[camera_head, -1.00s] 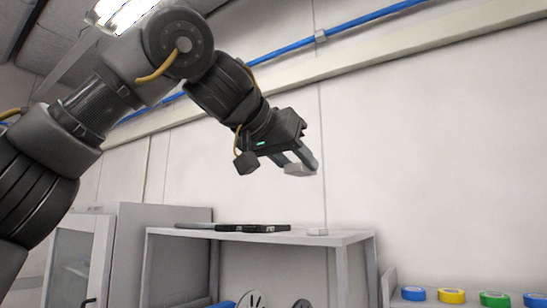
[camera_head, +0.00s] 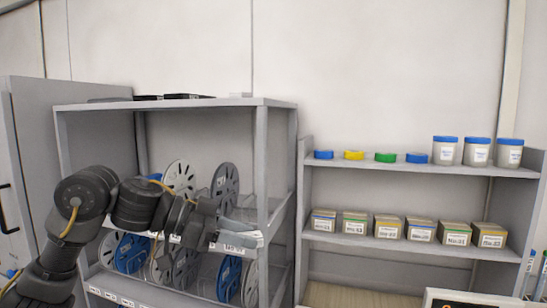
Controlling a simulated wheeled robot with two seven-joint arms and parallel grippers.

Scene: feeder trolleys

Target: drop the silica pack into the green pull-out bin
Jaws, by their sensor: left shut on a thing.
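My left gripper (camera_head: 238,230) is in front of the reel rack, its fingers pointing right. It is shut on a small pale piece, which appears to be the silica pack (camera_head: 243,240); the fingers partly hide it. I see no green pull-out bin in this view. My right gripper is not in view.
The grey rack (camera_head: 200,103) holds several reels (camera_head: 133,252) behind my left arm, with dark flat items on top. The shelf unit (camera_head: 420,170) at right carries coloured tape rolls (camera_head: 385,157), white jars (camera_head: 477,152) and small boxes (camera_head: 421,230). A grey cabinet (camera_head: 50,150) stands left.

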